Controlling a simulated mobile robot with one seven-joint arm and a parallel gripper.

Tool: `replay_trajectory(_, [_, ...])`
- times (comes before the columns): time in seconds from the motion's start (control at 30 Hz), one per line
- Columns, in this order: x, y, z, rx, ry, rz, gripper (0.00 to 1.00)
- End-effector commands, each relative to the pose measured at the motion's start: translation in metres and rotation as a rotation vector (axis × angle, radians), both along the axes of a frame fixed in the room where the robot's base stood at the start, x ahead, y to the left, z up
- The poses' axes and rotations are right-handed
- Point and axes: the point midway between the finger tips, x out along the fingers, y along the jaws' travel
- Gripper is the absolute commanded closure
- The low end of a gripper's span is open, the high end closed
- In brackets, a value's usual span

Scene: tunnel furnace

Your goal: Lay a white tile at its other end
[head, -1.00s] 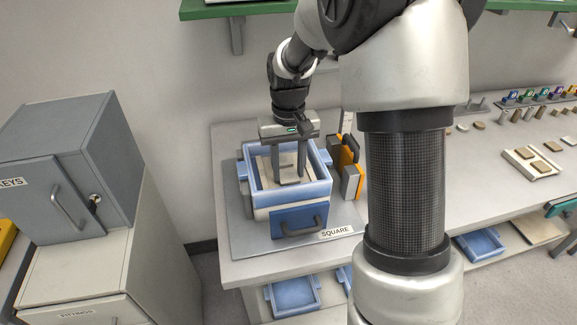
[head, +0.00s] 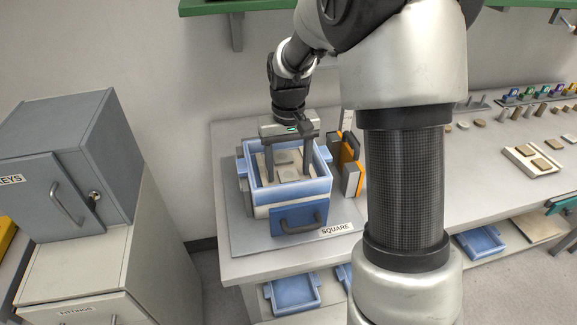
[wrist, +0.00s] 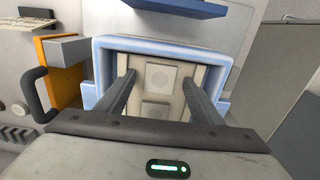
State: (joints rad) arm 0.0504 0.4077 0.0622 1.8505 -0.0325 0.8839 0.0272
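The furnace is a blue-rimmed open box (head: 318,188) with a pale inner channel, and it also shows in the wrist view (wrist: 222,62). In the head view one pale tile (head: 284,157) shows on the channel floor. My gripper (head: 289,178) reaches down into the box with its fingers spread wide. In the wrist view the fingers (wrist: 158,79) stand at either side of the tiles, with nothing held. Whether they touch the channel walls I cannot tell.
A blue front with a dark handle (head: 299,222) faces the bench edge, near a SQUARE label (head: 336,229). Orange and grey upright pieces (head: 352,167) stand close at the right. A tray of tan tiles (head: 522,159) lies farther right. A green shelf (head: 262,8) hangs above.

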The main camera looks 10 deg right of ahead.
Motion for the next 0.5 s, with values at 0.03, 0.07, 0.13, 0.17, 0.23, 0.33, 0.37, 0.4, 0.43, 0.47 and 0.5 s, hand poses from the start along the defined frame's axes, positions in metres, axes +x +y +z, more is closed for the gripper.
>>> replay_trajectory(0.03, [0.0,0.0,0.0,0.0,0.0,0.0,0.4])
replay_trajectory(0.07, [0.0,0.0,0.0,0.0,0.0,0.0,0.4])
replay_trajectory(0.13, [0.0,0.0,0.0,0.0,0.0,0.0,0.4])
replay_trajectory(0.17, [0.0,0.0,0.0,0.0,0.0,0.0,0.4])
replay_trajectory(0.23, [0.0,0.0,0.001,0.0,0.0,0.0,0.4])
replay_trajectory(0.33, [0.0,0.0,0.008,0.0,-0.002,0.0,0.4])
replay_trajectory(0.37, [0.001,0.0,0.012,0.0,-0.003,0.0,0.4])
replay_trajectory(0.4, [0.001,0.0,0.018,0.0,-0.004,0.0,0.4])
replay_trajectory(0.43, [0.001,0.0,0.024,0.0,-0.004,0.0,0.4])
replay_trajectory(0.47, [0.001,0.0,0.03,0.0,-0.005,0.0,0.4])
replay_trajectory(0.5, [0.001,0.0,0.039,0.0,-0.005,0.0,0.4])
